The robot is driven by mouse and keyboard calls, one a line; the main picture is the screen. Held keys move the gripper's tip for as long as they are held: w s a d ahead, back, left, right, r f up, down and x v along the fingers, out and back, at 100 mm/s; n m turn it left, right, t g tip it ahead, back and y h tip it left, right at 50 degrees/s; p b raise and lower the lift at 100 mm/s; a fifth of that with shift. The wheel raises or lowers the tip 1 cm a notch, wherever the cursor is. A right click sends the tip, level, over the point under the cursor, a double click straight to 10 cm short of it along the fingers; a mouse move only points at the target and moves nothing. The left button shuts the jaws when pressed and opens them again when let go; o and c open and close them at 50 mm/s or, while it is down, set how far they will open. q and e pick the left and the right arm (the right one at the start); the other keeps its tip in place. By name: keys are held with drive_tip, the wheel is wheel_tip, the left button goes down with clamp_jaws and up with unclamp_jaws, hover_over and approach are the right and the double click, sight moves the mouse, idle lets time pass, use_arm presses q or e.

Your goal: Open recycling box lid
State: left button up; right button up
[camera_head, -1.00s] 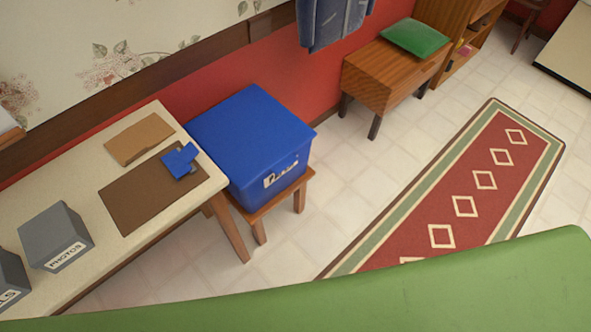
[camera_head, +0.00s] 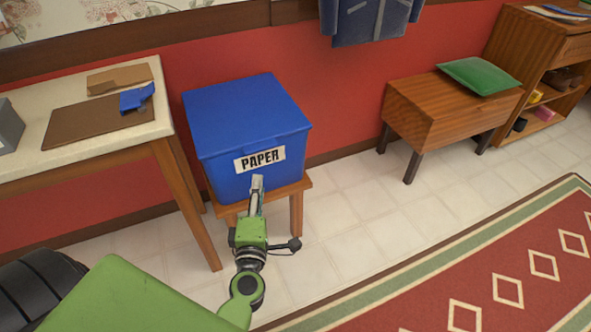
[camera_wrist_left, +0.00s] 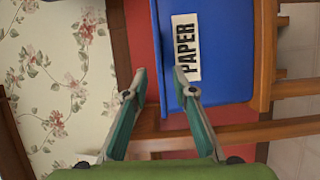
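The blue recycling box (camera_head: 225,182) stands on a small wooden stool, with a white label reading PAPER on its front. Its flat blue lid (camera_head: 245,110) is down. My left gripper (camera_head: 257,182) is in front of the box, with its fingertips just below the label in the head view. In the left wrist view the gripper (camera_wrist_left: 160,75) is open and empty, its fingers apart on either side of the lid's edge line. The box (camera_wrist_left: 228,60) appears turned sideways there. I cannot tell whether the fingers touch it. My right gripper is not in view.
A pale table (camera_head: 50,165) with a brown board (camera_head: 90,125) and blue item stands left of the box. The wooden stool (camera_head: 296,212) holds the box. A wooden bench (camera_head: 430,115) with a green cushion stands right. Tiled floor (camera_head: 350,220) is clear up to the red rug (camera_head: 520,270).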

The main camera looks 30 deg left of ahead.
sight(260, 151)
use_arm(q)
drive_tip(key=shift+n, duration=0.3)
drive_tip(key=x, duration=1.2)
drive_tip(key=shift+w+a+r, duration=0.25)
drive_tip(key=shift+a+r, duration=0.05)
drive_tip(key=shift+w+a, duration=0.25)
drive_tip(key=shift+w, duration=0.2)
clamp_jaws()
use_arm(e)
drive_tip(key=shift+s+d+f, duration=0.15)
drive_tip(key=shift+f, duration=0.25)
